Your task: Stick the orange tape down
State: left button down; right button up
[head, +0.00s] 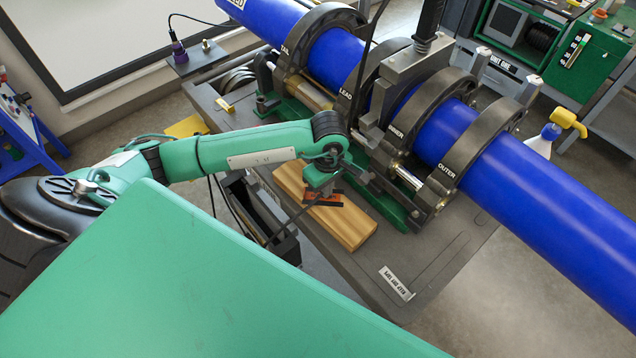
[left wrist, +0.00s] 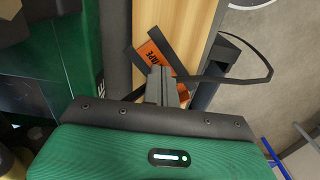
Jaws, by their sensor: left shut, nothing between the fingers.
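My left gripper (head: 318,190) is over the tape. Its fingers (left wrist: 162,80) are shut with nothing between them, their tips at the tape's near edge in the picture. I cannot tell whether they touch it. The fingers and black parts hide some of the tape. My right gripper is not in view.
A blue pipe (head: 445,132) runs through the dark clamp rings (head: 470,135) just behind the board. A black cable loop (left wrist: 262,62) is right of the fingers in the wrist view. The cart top (head: 440,260) is mostly clear at its right front, around a small label (head: 397,283).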

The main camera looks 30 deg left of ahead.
pick_arm(q)
jog(key=shift+r+p, duration=1.05)
jog(key=shift+r, duration=1.95)
jog(key=shift+f, duration=0.1)
